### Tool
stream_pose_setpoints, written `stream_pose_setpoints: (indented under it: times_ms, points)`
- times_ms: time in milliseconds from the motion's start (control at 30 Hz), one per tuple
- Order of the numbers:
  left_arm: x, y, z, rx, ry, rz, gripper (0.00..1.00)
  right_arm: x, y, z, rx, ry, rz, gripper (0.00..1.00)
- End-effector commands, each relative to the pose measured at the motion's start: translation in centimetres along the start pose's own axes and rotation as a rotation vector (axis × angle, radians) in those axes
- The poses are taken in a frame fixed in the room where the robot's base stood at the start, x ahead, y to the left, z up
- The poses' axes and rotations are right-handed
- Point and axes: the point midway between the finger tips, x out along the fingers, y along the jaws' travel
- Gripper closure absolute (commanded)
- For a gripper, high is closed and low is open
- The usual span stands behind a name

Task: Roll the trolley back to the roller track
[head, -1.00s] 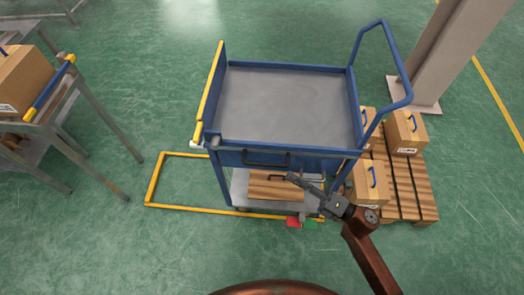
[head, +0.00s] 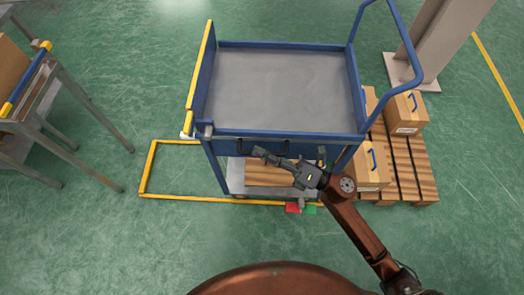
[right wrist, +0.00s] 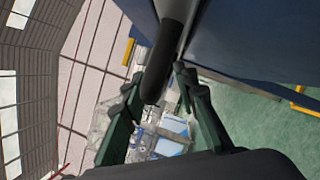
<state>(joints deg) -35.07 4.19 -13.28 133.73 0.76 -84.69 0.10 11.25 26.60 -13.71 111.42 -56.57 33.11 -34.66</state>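The trolley has a blue frame and an empty grey top tray (head: 285,90). A blue push handle (head: 408,45) rises at its right end and a yellow-topped rail (head: 202,65) runs along its left end. A black bar handle (head: 292,149) is on its near side. My right gripper (head: 264,157) is at that near side, by the bar. In the right wrist view the black bar (right wrist: 164,58) lies between the spread fingers of the gripper (right wrist: 158,88), with gaps visible beside it. My left gripper is out of view.
A yellow floor outline (head: 146,172) lies under and left of the trolley. A wooden pallet (head: 408,178) with cartons (head: 404,112) is close on the right, by a pillar (head: 440,40). A grey metal stand (head: 75,85) with a blue-and-yellow bar is at left. Floor between is clear.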

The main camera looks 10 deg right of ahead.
Motion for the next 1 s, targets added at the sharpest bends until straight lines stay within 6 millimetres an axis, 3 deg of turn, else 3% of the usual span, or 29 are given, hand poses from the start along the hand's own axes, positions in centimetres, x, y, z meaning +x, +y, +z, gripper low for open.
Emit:
stream_pose_setpoints:
  times_ms: [267, 633, 1000]
  points:
    - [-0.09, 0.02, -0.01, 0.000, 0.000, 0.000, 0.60, 0.10, -0.01, 0.01, 0.001, -0.001, -0.001, 0.74]
    - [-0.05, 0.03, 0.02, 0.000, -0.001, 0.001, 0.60, 0.07, -0.03, 0.01, 0.001, -0.001, -0.001, 1.00]
    - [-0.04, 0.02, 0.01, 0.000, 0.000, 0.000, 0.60, 0.06, -0.05, 0.01, 0.001, -0.001, -0.001, 1.00]
